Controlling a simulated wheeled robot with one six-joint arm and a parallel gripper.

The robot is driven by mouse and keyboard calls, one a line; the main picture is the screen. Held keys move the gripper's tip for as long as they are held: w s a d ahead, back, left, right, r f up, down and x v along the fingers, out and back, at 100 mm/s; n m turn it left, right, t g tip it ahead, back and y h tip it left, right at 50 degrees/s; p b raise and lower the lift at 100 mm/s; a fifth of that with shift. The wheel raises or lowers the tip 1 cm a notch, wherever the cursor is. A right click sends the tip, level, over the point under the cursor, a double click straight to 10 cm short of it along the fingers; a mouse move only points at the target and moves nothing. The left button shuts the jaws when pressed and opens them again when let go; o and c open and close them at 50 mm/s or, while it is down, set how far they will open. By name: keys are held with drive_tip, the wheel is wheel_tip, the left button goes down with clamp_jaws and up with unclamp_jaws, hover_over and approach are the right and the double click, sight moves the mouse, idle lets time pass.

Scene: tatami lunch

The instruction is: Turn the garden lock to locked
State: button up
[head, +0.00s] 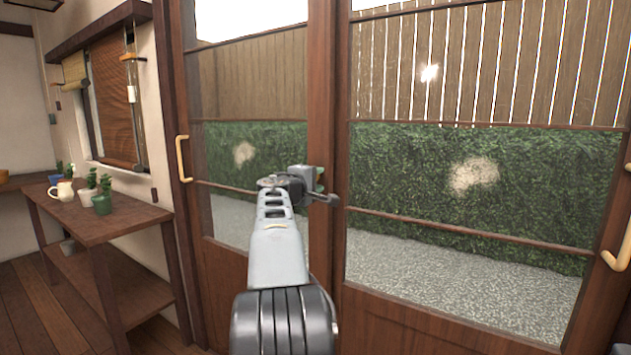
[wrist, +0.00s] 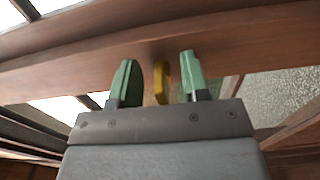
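The garden lock shows in the wrist view as a small yellow turn piece (wrist: 161,79) on the brown wooden door frame. My gripper (wrist: 160,80) is open, with one green finger to the left of the yellow piece and one to the right. Gaps show between the piece and both fingers, so neither seems to touch it. In the head view my gripper (head: 321,180) is close to the wooden stile where the two sliding glass doors meet. The lock is hidden there behind my gripper and arm.
The left door has a yellow handle (head: 183,159), and the right door has another (head: 617,247) at the right edge. Hedge and gravel lie beyond the glass.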

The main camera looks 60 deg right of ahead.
drive_tip(key=shift+a, duration=0.15)
drive_tip(key=a, duration=1.3)
drive_tip(key=shift+a, duration=0.3)
drive_tip(key=s+a+f+t+y+p, duration=0.1)
drive_tip(key=s+a+y+p, duration=0.1)
drive_tip(key=a+y+p, duration=0.7)
drive_tip(key=s+a+f+t+y+p, duration=0.1)
drive_tip(key=a+y+p, duration=0.8)
drive_tip(key=a+p, duration=1.1)
drive_tip(key=s+a+t, duration=0.1)
drive_tip(key=a, duration=0.7)
drive_tip(key=shift+s+f+t, duration=0.15)
drive_tip(key=shift+f+t, duration=0.15)
